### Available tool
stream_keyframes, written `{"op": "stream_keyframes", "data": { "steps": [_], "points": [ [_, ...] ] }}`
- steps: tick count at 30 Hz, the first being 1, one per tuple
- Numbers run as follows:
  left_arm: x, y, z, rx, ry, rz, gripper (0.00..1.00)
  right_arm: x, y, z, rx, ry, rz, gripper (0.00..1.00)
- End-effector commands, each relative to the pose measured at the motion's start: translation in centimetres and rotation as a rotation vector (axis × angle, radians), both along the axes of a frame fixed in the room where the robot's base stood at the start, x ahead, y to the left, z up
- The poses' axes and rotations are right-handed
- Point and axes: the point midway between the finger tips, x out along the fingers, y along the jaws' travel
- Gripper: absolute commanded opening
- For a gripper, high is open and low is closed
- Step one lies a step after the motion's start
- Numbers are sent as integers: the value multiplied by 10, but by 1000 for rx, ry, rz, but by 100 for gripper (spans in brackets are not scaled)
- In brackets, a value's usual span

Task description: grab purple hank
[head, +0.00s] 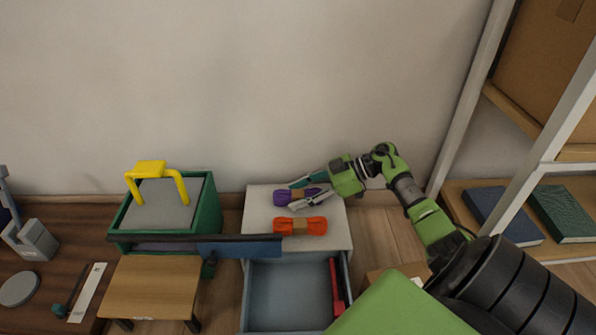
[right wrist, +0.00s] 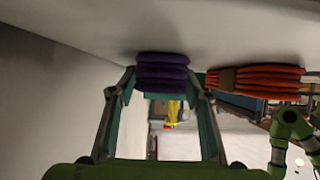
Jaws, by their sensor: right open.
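The purple hank (head: 283,198) lies on the light top of a drawer cabinet (head: 259,213), near its back. In the right wrist view the purple hank (right wrist: 162,72) sits between the two fingertips, at the far end of the jaws. My right gripper (head: 293,195) comes in from the right, its fingers open on either side of the hank. The right wrist view shows the same gripper (right wrist: 160,82) open, with gaps hard to judge. The fingers cover part of the hank in the head view. My left gripper is not in view.
An orange hank (head: 300,226) lies just in front on the same top; it also shows in the right wrist view (right wrist: 255,82). The drawer (head: 287,297) below is open, with a red object (head: 337,285) inside. A green bin (head: 211,208) stands left. A shelf (head: 566,152) stands right.

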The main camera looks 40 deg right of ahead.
Motion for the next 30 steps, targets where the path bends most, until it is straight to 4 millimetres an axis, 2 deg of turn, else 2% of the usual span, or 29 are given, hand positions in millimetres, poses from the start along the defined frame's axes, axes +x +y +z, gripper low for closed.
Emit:
{"op": "stream_keyframes", "data": {
  "steps": [8,9,14,24,30],
  "points": [
    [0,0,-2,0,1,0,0,2,2,-1,-1,0,-1,45],
    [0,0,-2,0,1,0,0,2,2,-1,-1,0,-1,42],
    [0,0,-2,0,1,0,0,2,2,-1,0,0,-1,2],
    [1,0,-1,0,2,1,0,2,2,0,0,0,-1,2],
    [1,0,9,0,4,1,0,2,2,8,0,0,-1,2]
  ]
}}
